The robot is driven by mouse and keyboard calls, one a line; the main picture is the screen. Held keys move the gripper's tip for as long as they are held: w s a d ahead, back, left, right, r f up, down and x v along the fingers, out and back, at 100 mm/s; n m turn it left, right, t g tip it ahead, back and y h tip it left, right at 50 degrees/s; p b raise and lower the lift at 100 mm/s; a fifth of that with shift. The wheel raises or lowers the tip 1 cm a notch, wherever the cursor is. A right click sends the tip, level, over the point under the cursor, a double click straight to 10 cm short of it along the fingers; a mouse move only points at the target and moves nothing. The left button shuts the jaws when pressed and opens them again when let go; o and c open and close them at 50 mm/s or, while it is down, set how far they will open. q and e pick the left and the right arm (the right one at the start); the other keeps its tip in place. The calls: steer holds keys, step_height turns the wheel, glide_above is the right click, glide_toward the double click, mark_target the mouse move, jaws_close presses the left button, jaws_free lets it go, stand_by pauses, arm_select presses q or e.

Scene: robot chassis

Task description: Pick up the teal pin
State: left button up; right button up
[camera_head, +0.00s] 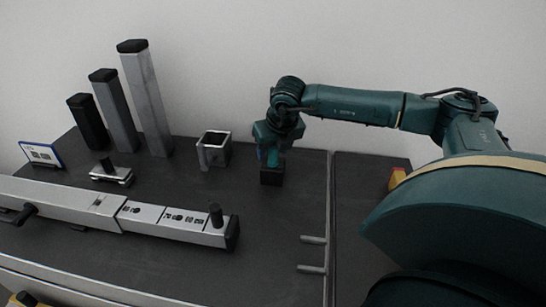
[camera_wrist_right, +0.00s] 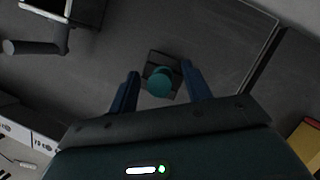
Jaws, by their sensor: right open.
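The teal pin (camera_wrist_right: 160,82) stands in a small dark square block (camera_wrist_right: 149,62) on the dark table. In the right wrist view its round top lies between the two blue fingers of my right gripper (camera_wrist_right: 159,88), with a gap on each side. In the head view the right gripper (camera_head: 274,146) points down over the block (camera_head: 271,175), and a bit of the teal pin (camera_head: 272,157) shows between the fingers. The right gripper is open. My left gripper is not in view.
A hollow square metal holder (camera_head: 214,150) stands left of the gripper. Several upright posts (camera_head: 148,100) stand at the back left. A long silver bar (camera_head: 120,215) with a black knob lies in front. Two metal pegs (camera_head: 312,240) lie near the table seam. The table around the block is clear.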

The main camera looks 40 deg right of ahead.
steer(key=shift+f, duration=0.1)
steer(key=shift+c, duration=0.2)
jaws_close()
stand_by(0.4)
